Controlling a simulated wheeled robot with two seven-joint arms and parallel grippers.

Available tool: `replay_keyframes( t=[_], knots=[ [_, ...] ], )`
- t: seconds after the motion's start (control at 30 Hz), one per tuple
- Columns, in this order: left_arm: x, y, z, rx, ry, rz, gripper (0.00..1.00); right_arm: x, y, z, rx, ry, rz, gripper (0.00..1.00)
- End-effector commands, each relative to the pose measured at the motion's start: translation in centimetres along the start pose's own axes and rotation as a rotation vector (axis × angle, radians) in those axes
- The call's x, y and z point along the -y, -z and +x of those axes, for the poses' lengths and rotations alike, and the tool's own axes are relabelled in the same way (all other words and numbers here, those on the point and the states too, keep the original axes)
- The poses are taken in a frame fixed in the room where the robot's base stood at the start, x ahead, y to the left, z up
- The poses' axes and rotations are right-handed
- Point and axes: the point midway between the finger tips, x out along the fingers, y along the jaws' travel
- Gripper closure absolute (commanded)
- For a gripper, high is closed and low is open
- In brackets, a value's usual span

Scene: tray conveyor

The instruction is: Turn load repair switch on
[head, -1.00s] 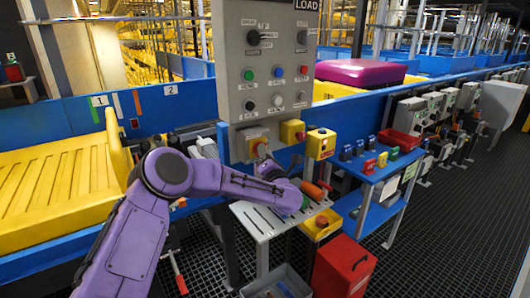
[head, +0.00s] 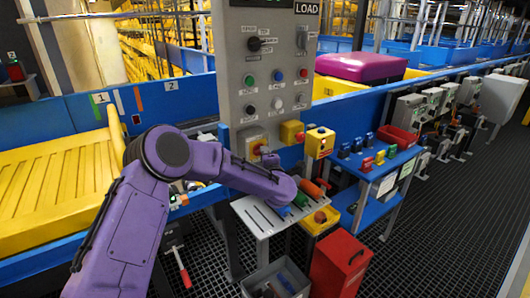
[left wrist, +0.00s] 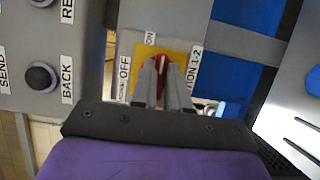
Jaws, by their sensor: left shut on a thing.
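A grey control panel (head: 284,120) stands upright before me. Low on it is a rotary switch with a red handle (left wrist: 160,64) on a yellow plate (left wrist: 146,51), labelled ON and OFF in the left wrist view. A further label by the plate is partly hidden and ends in "TION 1-2". My left gripper (left wrist: 161,72) is shut on the red handle, its fingertips on both sides of it. In the head view, my left gripper (head: 265,158) is in front of this switch, mostly behind my arm. My right gripper is not in view.
The panel also bears a black rotary knob (head: 254,44), several coloured buttons and a LOAD sign (head: 307,7). A yellow button box (head: 320,143) stands close to the right. A grey slotted shelf (head: 256,217) and a red box (head: 338,266) are below.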

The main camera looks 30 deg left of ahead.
Motion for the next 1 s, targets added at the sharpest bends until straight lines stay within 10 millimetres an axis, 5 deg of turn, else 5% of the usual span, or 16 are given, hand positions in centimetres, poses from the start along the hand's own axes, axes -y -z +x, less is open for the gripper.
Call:
replay_keyframes(
  t=[0.57, 0.6, 0.67, 1.0],
  knots=[
    [0.21, 0.0, -0.06, 0.001, 0.016, 0.035, 1.0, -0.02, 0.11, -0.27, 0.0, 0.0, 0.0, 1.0],
    [0.21, 0.0, -0.06, 0.001, 0.016, 0.035, 0.79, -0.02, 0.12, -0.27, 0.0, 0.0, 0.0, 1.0],
    [0.19, 0.0, -0.05, 0.001, 0.016, 0.035, 0.6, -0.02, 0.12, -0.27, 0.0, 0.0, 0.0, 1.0],
    [0.14, -0.07, -0.45, 0.002, 0.014, 0.032, 0.6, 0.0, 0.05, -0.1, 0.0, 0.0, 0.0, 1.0]
  ],
)
